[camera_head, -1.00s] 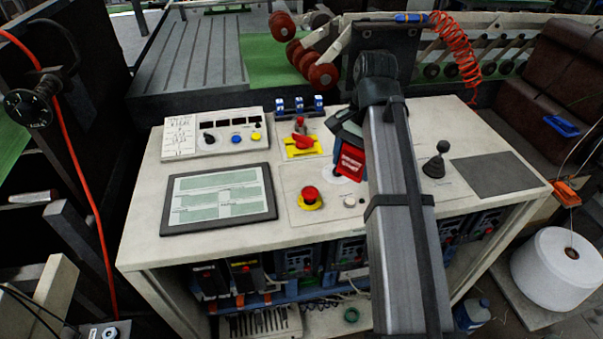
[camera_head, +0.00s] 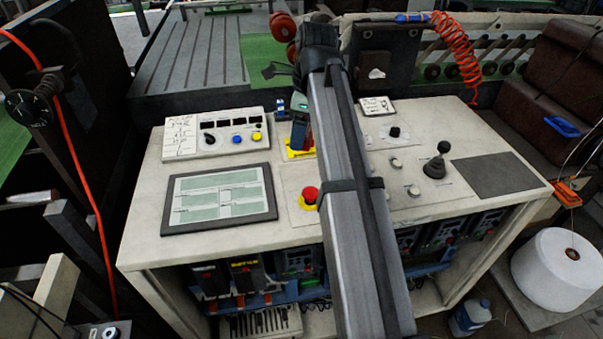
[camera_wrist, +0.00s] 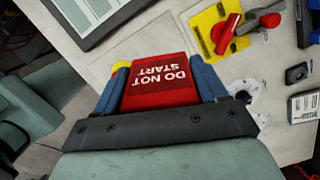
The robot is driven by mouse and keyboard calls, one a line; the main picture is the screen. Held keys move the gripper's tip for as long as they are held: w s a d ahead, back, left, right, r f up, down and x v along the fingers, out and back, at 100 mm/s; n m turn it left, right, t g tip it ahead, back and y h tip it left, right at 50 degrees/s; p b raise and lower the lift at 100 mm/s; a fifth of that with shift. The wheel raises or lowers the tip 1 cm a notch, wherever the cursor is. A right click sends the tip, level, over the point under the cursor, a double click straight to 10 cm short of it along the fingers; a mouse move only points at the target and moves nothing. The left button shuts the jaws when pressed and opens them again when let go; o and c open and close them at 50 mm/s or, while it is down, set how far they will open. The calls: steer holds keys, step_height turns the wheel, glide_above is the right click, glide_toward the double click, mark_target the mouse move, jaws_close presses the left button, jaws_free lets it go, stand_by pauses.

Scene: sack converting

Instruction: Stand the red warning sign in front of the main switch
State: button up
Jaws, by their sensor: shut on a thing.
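The red warning sign (camera_wrist: 160,82), with white "DO NOT START" lettering upside down in the wrist view, is between the blue fingers of my gripper (camera_wrist: 162,76). My gripper is shut on it. The main switch, a red handle (camera_wrist: 228,32) on a yellow plate, is beyond the sign and to its right in the wrist view. In the head view, my gripper (camera_head: 301,134) is over the switch area. Only part of the yellow plate (camera_head: 291,153) shows there. My arm hides most of the sign and the red handle. I cannot tell the sign's height above the panel.
A red emergency stop (camera_head: 309,195) is in front of the switch, partly behind my arm. A display (camera_head: 219,198) and a control box (camera_head: 215,133) are left. Blue switches (camera_head: 280,106) stand behind. A knob (camera_head: 395,132) and a joystick (camera_head: 437,160) are right.

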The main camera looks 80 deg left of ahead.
mark_target(298, 173)
steer(key=shift+f, duration=5)
steer(key=shift+f, duration=0.15)
steer(key=o, duration=1.1)
steer(key=shift+c, duration=0.2)
steer(key=r, duration=0.4)
steer(key=w+r, duration=0.1)
steer(key=r, duration=0.7)
steer(key=shift+w+d+r, duration=0.1)
steer(key=shift+w+d, duration=0.25)
